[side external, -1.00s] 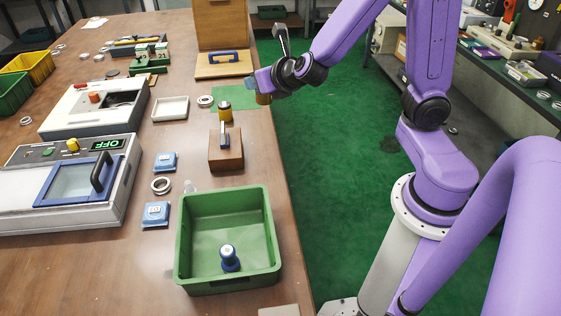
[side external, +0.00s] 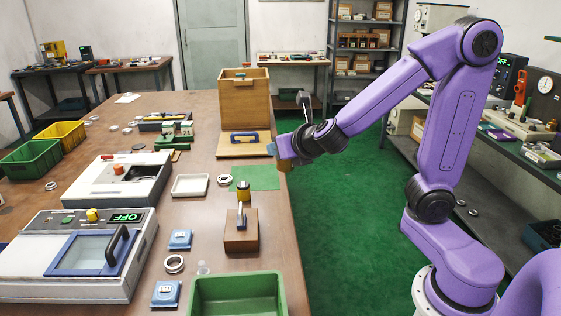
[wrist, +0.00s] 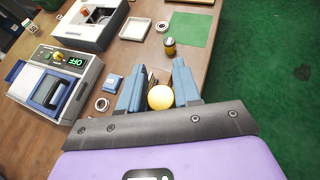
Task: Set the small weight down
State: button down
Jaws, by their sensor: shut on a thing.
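The small weight is a brass-coloured piece with a round top (wrist: 160,97), between the two blue fingers of my gripper (wrist: 159,88) in the wrist view. My gripper is shut on it. In the side view, my gripper (side external: 274,150) is by the table's right edge, near the green mat (side external: 262,178), and the brass piece (side external: 286,165) shows below it, clear of the tabletop. A second brass weight with a dark band (side external: 243,190) stands on the table near the mat; it also shows in the wrist view (wrist: 170,46).
A wooden block (side external: 241,238) with an upright dark piece and a green bin (side external: 238,284) stand nearer the camera. A white tray (side external: 190,186) and a metal ring (side external: 225,180) lie left of the mat. A wooden box (side external: 244,100) stands behind. The mat looks bare.

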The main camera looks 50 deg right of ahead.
jog(key=s+d+f+m+g, duration=0.1)
jog(key=s+f+m+g, duration=0.5)
jog(key=m+g, duration=0.7)
jog(key=s+d+f+m+g, duration=0.1)
jog(key=s+f+m+g, duration=0.3)
jog(key=s+m+g, duration=0.55)
jog(key=w+a+r+m+t+y, duration=0.25)
jog(key=a+m+y, duration=0.65)
jog(key=m+y, duration=0.75)
jog(key=w+a+r+m+t, duration=0.3)
jog(key=w+r+m+t, duration=0.4)
jog(key=w+m+t, duration=0.5)
jog(key=f+m, duration=0.1)
jog(key=f, duration=0.8)
jog(key=s+f, duration=0.1)
jog(key=f, duration=0.9)
jog(key=s+f+m, duration=0.1)
jog(key=f, duration=0.8)
jog(key=shift+s+a+f+m+h, duration=0.15)
jog(key=shift+a+f+m+h, duration=0.05)
jog(key=shift+m+h, duration=0.1)
jog(key=shift+f, duration=0.55)
